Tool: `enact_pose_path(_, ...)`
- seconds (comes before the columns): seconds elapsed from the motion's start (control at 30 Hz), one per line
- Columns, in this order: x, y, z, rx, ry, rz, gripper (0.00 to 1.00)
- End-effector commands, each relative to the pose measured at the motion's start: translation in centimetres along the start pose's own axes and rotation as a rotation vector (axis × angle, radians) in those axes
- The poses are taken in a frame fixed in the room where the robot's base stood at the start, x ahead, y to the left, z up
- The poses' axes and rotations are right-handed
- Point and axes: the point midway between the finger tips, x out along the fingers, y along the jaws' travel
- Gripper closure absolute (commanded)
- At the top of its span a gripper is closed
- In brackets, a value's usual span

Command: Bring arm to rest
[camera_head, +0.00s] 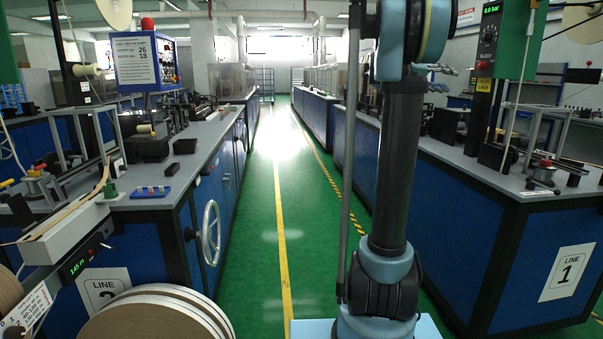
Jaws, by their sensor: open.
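My arm (396,160) rises from its mount at the bottom, right of centre, and bends near the top edge of the picture. My gripper (449,80) shows small and partly hidden behind the arm's upper part. Its fingers point to the right and are apart, with nothing seen between them. It appears clear of the right-hand bench, though its exact distance from the machines behind it cannot be told.
A left bench (150,200) with a handwheel (211,233) and large tape rolls (160,315) stands close. A right bench (500,187) bears a green post and a small stand (543,174). The green aisle floor (262,200) between them is clear.

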Motion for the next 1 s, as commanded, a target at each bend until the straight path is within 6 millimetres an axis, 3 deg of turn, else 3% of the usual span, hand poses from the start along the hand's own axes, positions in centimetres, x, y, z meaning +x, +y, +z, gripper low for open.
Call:
enact_pose_path(0.1, -2.5, -1.8, 4.6, -0.004, -0.039, -0.111, 0.55)
enact_pose_path(0.47, -10.5, -8.8, 18.2, -0.035, -0.141, -0.457, 0.55)
enact_pose_path(1.0, -24.5, -20.6, 38.8, -0.121, -0.23, -1.005, 0.55)
